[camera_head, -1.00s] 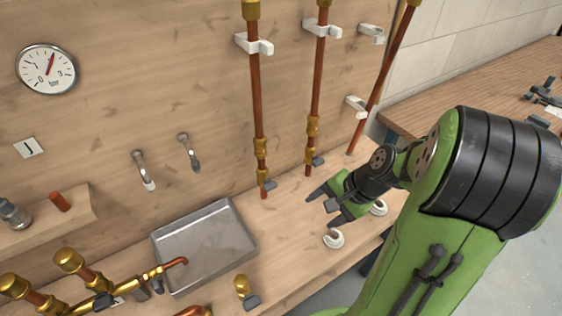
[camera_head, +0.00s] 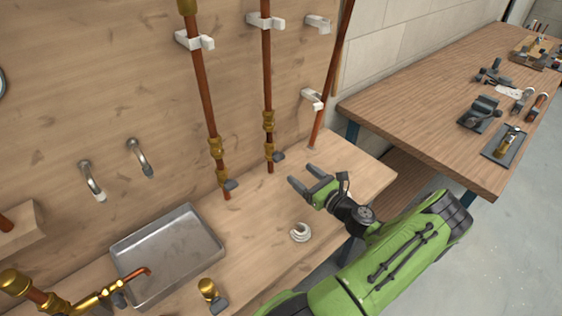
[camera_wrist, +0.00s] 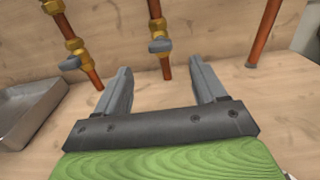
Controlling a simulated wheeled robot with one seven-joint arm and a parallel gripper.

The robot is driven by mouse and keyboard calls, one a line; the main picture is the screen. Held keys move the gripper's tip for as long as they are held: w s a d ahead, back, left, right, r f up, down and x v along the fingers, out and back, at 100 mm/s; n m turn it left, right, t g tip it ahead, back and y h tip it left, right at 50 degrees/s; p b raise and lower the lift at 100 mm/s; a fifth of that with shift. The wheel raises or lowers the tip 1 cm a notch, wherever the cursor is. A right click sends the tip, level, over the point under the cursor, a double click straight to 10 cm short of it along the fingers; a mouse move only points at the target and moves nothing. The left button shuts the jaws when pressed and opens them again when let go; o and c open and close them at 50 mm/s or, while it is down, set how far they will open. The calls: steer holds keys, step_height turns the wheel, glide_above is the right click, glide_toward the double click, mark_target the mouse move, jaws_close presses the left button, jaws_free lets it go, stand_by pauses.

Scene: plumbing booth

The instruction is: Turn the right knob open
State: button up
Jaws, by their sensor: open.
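The right knob (camera_head: 278,156) is a small grey handle on the brass valve low on the right of two upright copper pipes. In the wrist view the same right knob (camera_wrist: 160,46) shows ahead, between and beyond my fingers. The left knob (camera_head: 230,185) is a like grey handle on the left pipe, and it also shows in the wrist view (camera_wrist: 70,63). My gripper (camera_head: 301,175) is open and empty, its two grey fingers pointing at the pipes, in front of and slightly right of the right knob. They do not touch it.
A grey metal tray (camera_head: 168,258) lies on the bench at left. A white coil (camera_head: 300,232) and a brass fitting (camera_head: 208,290) lie on the bench in front. A slanted copper pipe (camera_head: 330,85) stands right of the valves. A wooden table (camera_head: 420,115) with tools is at right.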

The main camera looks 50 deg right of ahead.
mark_target(281, 158)
steer(key=x, duration=0.9)
steer(key=shift+b, duration=0.35)
steer(key=c, duration=1.1)
